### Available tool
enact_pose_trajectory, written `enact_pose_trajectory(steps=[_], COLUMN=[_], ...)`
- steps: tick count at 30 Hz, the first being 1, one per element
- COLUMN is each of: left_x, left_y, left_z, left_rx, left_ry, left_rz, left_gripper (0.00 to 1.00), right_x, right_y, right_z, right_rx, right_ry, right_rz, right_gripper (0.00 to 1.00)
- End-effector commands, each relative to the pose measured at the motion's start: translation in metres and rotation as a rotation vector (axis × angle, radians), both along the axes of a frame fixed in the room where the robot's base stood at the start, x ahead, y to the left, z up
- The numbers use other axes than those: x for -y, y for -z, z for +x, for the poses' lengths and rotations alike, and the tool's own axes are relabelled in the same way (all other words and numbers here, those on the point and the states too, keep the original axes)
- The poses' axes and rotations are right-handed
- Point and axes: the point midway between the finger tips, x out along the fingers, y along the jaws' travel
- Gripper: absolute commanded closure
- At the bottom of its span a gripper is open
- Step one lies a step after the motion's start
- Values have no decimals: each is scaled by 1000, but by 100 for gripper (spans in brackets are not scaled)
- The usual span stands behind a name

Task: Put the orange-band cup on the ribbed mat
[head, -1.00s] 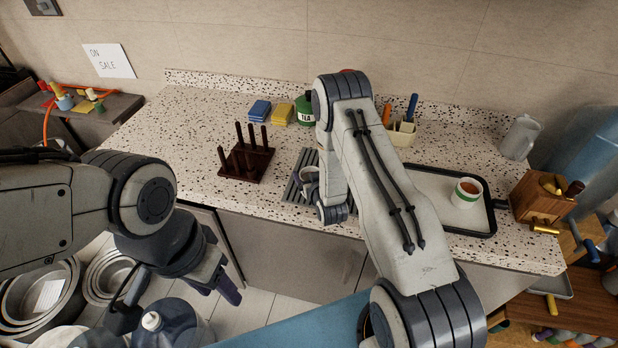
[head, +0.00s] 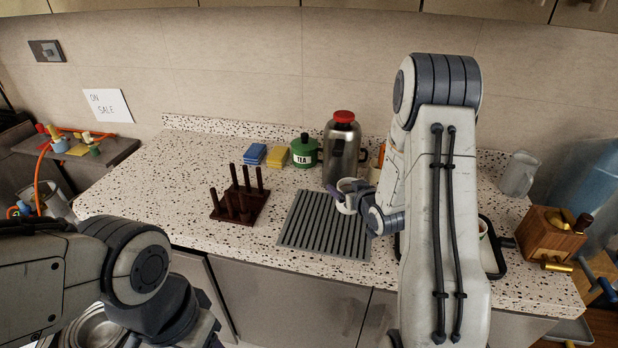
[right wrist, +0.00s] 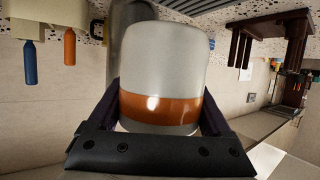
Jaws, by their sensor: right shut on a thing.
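The orange-band cup (right wrist: 160,75) is white with one orange band and fills the middle of the right wrist view. My right gripper (right wrist: 160,120) is shut on it, with a dark finger on each side. In the head view the cup (head: 348,188) is at the far right corner of the ribbed mat (head: 315,232), with the purple finger of my right gripper (head: 342,197) against it. It seems held up off the surface; the gap is hard to judge. The grey grooved mat lies flat and bare on the counter. My left gripper is out of view below the frame.
A dark peg rack (head: 238,205) stands left of the mat. My right arm mostly hides a black-rimmed tray (head: 497,262). The counter's left is clear.

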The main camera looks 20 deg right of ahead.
Motion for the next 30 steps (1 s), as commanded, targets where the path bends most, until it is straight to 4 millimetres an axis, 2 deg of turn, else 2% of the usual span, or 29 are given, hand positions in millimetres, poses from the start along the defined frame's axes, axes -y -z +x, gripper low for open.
enact_pose_trajectory(steps=[4, 7, 15, 19, 24, 30], left_x=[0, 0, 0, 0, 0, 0], left_y=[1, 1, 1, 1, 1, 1], left_z=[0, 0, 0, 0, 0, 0], left_rx=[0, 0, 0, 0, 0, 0], left_ry=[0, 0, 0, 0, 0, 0], left_rz=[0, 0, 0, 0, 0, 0], left_gripper=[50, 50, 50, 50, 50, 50], right_x=[3, -13, -102, -133, -149, -149], right_y=[-4, -6, -17, -21, -22, -22], right_z=[-1, 0, -4, -12, -19, -19], right_rx=[1, 1, 4, 3, 1, 1], right_ry=[-1, -12, -55, -68, -72, -69], right_rz=[-1, 2, 8, 4, -1, -1], right_gripper=[82, 82, 82, 82, 82, 82])
